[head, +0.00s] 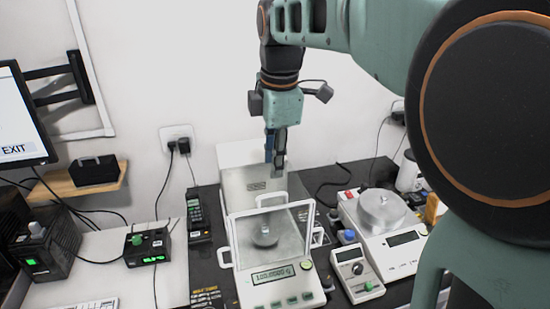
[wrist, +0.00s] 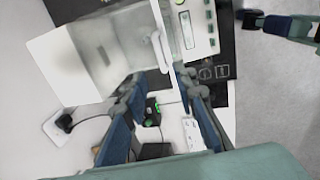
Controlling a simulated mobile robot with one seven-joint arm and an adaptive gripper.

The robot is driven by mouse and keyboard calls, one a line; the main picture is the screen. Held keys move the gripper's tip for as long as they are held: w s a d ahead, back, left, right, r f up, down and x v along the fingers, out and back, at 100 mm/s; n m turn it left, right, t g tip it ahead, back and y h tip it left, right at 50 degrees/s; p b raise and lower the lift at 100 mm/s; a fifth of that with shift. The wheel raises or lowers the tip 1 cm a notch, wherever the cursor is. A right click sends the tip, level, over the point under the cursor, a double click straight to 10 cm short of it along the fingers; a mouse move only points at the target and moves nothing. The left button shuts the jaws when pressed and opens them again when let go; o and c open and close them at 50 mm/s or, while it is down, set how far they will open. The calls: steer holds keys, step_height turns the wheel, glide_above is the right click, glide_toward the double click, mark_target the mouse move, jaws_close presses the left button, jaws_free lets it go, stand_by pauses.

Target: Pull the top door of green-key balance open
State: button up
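The green-key balance stands in the middle of the head view, with a glazed weighing chamber (head: 238,234), a lit green display (head: 273,275) and green keys along its front. A white handle (head: 271,196) shows at the chamber's top edge; I cannot tell how far the top door is open. My gripper (head: 278,172) points down above and behind that handle, in front of the white box. In the wrist view my gripper (wrist: 158,82) has its fingers apart with nothing between them. A white handle (wrist: 160,50) lies just beyond the fingertips, beside the chamber (wrist: 110,50).
A second balance with a round pan (head: 382,208) stands to the right, with a small meter (head: 357,272) in front. A handset (head: 196,212) and a small black box with a green knob (head: 147,247) are to the left.

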mark_target(271, 195)
steer(key=f, duration=0.3)
steer(key=w+f, duration=0.1)
steer(key=f, duration=0.5)
steer(key=shift+w+a+f, duration=0.15)
steer(key=shift+w+a, duration=0.1)
steer(key=shift+w, duration=0.15)
jaws_close()
